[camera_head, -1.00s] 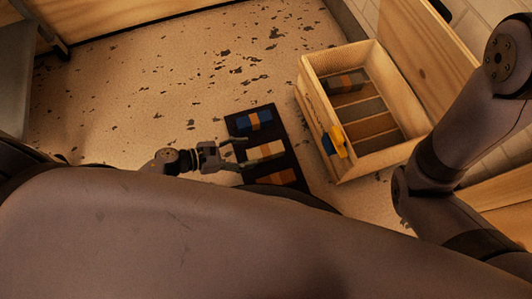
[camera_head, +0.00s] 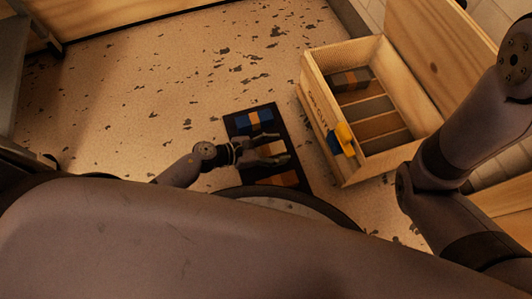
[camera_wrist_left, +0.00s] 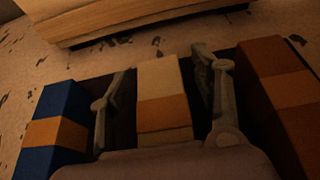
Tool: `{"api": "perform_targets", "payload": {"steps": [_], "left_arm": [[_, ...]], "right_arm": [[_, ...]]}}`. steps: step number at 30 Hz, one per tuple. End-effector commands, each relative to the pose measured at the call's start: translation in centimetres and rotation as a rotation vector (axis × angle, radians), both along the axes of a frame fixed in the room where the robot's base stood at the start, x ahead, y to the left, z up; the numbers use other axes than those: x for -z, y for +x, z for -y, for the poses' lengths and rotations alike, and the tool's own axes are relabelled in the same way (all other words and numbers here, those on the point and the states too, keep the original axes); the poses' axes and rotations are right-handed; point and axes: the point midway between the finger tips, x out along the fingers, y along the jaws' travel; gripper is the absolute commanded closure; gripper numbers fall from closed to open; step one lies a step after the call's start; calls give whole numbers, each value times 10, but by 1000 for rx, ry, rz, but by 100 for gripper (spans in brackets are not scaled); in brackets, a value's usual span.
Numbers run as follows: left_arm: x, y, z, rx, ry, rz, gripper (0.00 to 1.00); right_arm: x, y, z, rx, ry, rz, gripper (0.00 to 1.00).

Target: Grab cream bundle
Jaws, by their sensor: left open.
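The cream bundle (camera_wrist_left: 158,80), with an orange band around it, lies on a dark tray between a blue bundle and a brown bundle. My left gripper (camera_head: 275,150) is over it, open. In the left wrist view the left gripper (camera_wrist_left: 165,95) has one finger on each side of the cream bundle, with a dark gap showing beside each finger. In the head view the gripper mostly hides the cream bundle. My right arm is at the right of the head view, but its gripper does not show.
The blue bundle (camera_head: 253,120) and the brown bundle (camera_head: 278,180) flank it closely on the dark tray (camera_head: 296,172). A wooden drawer (camera_head: 343,172) with several compartments stands open to the right and holds a dark bundle (camera_head: 350,79). Speckled floor is clear to the left.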

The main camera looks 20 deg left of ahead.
Motion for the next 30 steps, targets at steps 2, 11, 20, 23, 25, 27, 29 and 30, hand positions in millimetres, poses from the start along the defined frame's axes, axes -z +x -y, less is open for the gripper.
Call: {"api": "perform_targets", "payload": {"steps": [2,11,20,23,25,27,29,30], "left_arm": [[0,0,0,0,0,0,42],[0,0,-1,0,1,-1,60],[0,0,-1,0,1,-1,80],[0,0,-1,0,1,-1,87],[0,0,-1,0,1,0,92],[0,0,-1,0,1,0,96],[0,0,-1,-1,1,1,96],[0,0,-1,-1,1,1,96]], "right_arm": [[0,0,0,0,0,0,65],[0,0,0,0,0,0,65],[-1,0,0,0,0,0,65],[-1,0,0,0,0,0,65],[0,0,0,0,0,0,65],[-1,0,0,0,0,0,65],[-1,0,0,0,0,0,65],[-1,0,0,0,0,0,65]]}}
